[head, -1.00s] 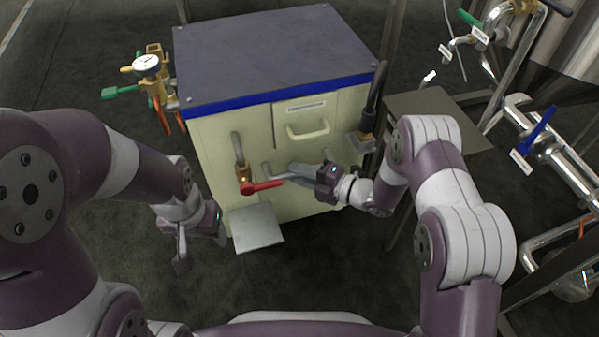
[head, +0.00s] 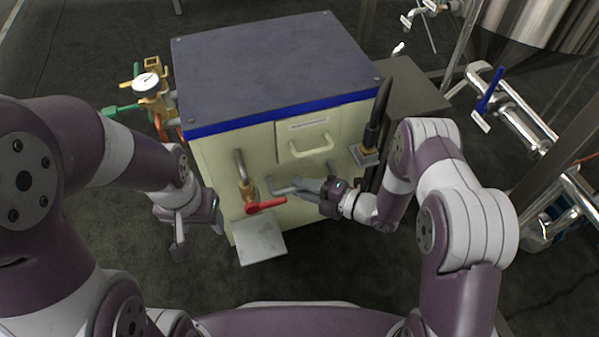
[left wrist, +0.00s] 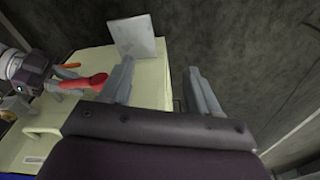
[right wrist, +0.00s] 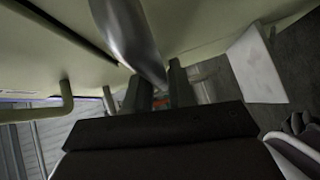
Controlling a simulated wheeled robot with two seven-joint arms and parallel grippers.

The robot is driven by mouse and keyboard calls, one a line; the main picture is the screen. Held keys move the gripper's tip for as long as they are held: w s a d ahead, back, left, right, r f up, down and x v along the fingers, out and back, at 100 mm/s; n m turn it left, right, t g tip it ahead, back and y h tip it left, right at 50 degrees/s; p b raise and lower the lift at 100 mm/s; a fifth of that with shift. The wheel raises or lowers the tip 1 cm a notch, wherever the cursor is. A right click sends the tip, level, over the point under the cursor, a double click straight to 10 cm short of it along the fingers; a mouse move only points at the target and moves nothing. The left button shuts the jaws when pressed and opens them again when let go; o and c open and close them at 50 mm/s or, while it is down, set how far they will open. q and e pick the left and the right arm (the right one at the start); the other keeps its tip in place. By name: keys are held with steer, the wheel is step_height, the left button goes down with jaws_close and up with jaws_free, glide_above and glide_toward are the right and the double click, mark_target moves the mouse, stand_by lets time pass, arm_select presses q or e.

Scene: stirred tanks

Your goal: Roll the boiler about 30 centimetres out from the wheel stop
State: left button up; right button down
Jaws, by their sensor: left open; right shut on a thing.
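The boiler (head: 260,150) is a cream cabinet with a dark top and blue trim, standing in front of me in the head view. Its steel push bar (head: 283,190) crosses the lower front. My right gripper (head: 303,189) is shut on this bar, which also shows running down to the fingers in the right wrist view (right wrist: 130,40). My left gripper (head: 200,241) is open and empty beside the boiler's front left corner. In the left wrist view its fingers (left wrist: 160,88) are apart near the cabinet's edge. The wheel stop and the wheels are not visible.
A grey plate (head: 260,240) juts from the low front, below a red lever (head: 266,205). A gauge (head: 146,82) and valves stick out at left. A dark side table (head: 418,100) and steel pipework (head: 520,120) stand at right. Floor at left is clear.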

steer(key=s+d+p, duration=0.2)
steer(key=s, duration=0.5)
steer(key=shift+s+f, duration=0.25)
steer(key=shift+s, duration=0.05)
steer(key=c, duration=1.1)
jaws_free()
steer(key=shift+o, duration=0.2)
steer(key=shift+w+d+r, duration=0.1)
steer(key=shift+w, duration=0.05)
steer(key=shift+d, duration=0.1)
steer(key=p+v, duration=0.4)
steer(key=v, duration=0.8)
steer(key=shift+s+d+p, duration=0.15)
steer(key=shift+s+p, duration=0.1)
steer(key=shift+p, duration=0.1)
